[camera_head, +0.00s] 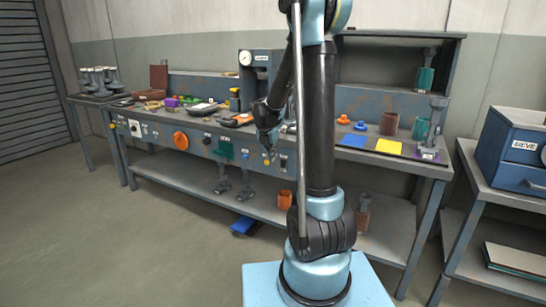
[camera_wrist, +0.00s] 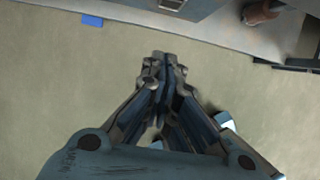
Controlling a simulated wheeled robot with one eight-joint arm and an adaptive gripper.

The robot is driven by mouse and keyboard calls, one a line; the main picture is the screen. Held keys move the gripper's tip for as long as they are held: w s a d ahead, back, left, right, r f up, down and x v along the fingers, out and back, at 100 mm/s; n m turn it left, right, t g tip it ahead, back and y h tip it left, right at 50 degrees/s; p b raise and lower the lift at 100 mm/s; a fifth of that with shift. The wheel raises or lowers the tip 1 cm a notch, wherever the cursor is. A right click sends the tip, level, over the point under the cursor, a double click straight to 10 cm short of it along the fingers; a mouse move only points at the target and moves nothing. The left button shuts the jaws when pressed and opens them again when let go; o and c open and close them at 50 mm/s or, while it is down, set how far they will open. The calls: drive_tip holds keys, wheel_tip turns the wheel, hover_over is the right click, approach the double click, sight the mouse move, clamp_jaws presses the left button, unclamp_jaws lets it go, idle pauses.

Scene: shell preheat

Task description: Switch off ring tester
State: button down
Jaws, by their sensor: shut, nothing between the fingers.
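I cannot tell for sure which fixture is the ring tester. The workbench front carries a white control plate (camera_head: 135,128), a large orange disc (camera_head: 181,140), a green fixture (camera_head: 223,149) and a small switch plate (camera_head: 283,161). A labelled grey-blue machine with a round white gauge (camera_head: 246,58) stands at the back of the bench, partly behind my arm. My gripper (camera_head: 269,157) hangs in front of the bench, pointing down, close to the switch plate in the picture. In the wrist view, my gripper (camera_wrist: 163,60) is shut and empty above the floor. No switch position is readable.
The benchtop (camera_head: 330,148) holds several small parts, cups and coloured mats. Beneath is a lower shelf (camera_head: 190,178), with a blue block (camera_head: 243,225) on the floor by it. A sieve cabinet (camera_head: 522,150) stands on the right table. The floor at left is clear.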

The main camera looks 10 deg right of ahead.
sight(283, 164)
drive_tip(key=shift+w+d+f, duration=0.65)
drive_tip(key=shift+w+f, duration=0.25)
drive_tip(key=shift+f, duration=0.25)
drive_tip(key=shift+w+d+f, duration=0.7)
drive_tip(key=shift+w+f, duration=0.25)
drive_tip(key=shift+f, duration=0.15)
drive_tip(key=shift+w+d+f, duration=0.65)
drive_tip(key=shift+w+f, duration=0.25)
drive_tip(key=shift+f, duration=0.25)
drive_tip(key=shift+a, duration=0.15)
drive_tip(key=shift+w, duration=0.1)
